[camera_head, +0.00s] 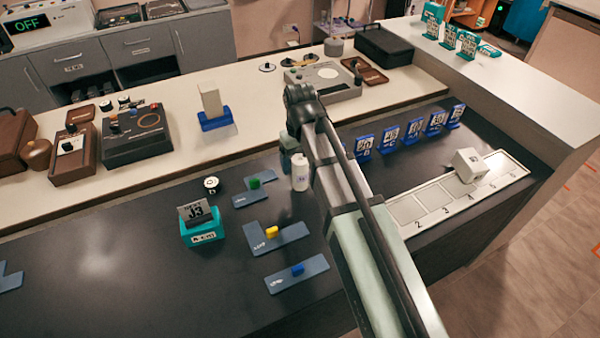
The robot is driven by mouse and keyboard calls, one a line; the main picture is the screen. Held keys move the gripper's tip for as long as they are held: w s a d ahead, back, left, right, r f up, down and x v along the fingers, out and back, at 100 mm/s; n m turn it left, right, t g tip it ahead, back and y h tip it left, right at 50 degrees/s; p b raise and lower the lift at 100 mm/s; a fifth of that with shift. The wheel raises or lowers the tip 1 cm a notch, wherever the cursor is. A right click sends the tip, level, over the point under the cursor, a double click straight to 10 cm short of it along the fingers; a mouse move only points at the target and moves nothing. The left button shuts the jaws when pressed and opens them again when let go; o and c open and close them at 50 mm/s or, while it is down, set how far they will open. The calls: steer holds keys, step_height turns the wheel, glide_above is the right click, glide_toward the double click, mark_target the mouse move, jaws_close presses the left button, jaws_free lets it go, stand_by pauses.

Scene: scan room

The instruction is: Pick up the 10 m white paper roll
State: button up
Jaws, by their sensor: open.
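No thing in the camera_head view can be read for certain as the 10 m white paper roll. A small white upright cylinder (300,172), with a faint mark on its side, stands on the dark counter; it could be a bottle or a roll. A pale upright block (210,101) stands in a blue holder on the back counter. A white block (468,164) sits on the numbered tray. My gripper (287,160) hangs at the far end of my arm, just left of and above the white cylinder. It looks empty; its fingers are small and partly hidden.
The numbered white tray (408,209) lies at right. Blue stands with printed cards (388,136) line the counter behind it. Blue plates with green, yellow and blue (298,269) pieces and a teal card holder (205,231) lie left of my arm. The dark counter's left part is mostly clear.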

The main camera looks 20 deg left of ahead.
steer(key=shift+f, duration=1.4)
steer(key=c, duration=1.2)
